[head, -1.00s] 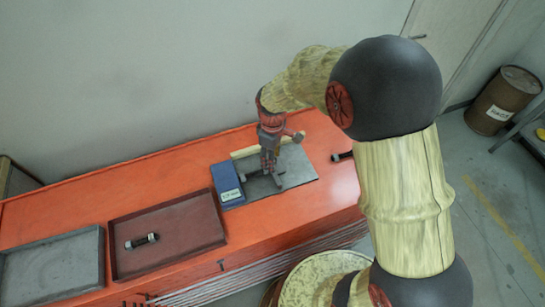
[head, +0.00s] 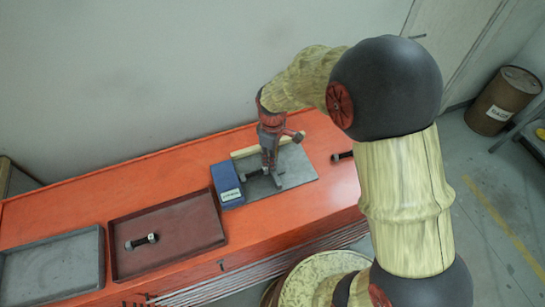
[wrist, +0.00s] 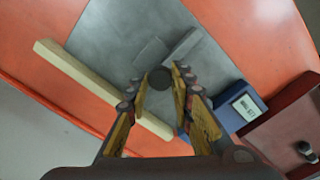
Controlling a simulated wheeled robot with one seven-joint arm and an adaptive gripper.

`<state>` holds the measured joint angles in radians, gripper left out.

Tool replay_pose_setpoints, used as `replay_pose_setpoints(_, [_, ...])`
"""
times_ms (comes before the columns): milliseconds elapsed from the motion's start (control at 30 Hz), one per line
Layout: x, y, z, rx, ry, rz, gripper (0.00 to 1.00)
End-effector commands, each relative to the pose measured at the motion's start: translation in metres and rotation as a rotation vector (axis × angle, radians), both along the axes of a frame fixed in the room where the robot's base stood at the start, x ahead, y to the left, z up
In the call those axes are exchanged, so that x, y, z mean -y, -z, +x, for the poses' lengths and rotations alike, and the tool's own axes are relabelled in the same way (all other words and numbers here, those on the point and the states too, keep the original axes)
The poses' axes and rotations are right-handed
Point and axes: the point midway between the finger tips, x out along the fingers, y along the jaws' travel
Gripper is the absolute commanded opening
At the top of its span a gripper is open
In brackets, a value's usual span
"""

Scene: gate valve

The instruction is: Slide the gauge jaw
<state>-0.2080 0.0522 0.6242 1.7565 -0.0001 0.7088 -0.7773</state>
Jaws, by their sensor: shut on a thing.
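The gauge rests on a grey plate (head: 298,170) on the bench, beside a blue box (head: 227,183) with a small white display. In the wrist view two grey jaw blocks (wrist: 187,44) (wrist: 150,52) lie close together on the plate, and the blue box (wrist: 228,108) stands to the right. My gripper (head: 268,170) reaches down over the plate. In the wrist view my gripper (wrist: 160,80) has its fingers closed around a dark round knob (wrist: 160,77) by the jaw blocks. The knob's lower part is hidden. The display text is too small to read.
A cream bar (head: 283,140) runs along the plate's back edge. A dark red tray (head: 180,240) holds a bolt (head: 142,241), with a grey tray (head: 50,268) beside it. Another bolt (head: 342,156) lies right of the plate. The wall rises close behind the bench.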

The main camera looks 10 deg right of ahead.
Motion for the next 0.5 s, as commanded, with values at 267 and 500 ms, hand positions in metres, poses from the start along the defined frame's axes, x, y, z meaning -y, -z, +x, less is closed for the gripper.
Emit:
replay_pose_setpoints(267, [0.008, 0.000, 0.002, 0.000, 0.002, 0.000, 0.00])
replay_pose_setpoints(500, [0.056, 0.000, 0.012, -0.001, 0.005, -0.001, 0.00])
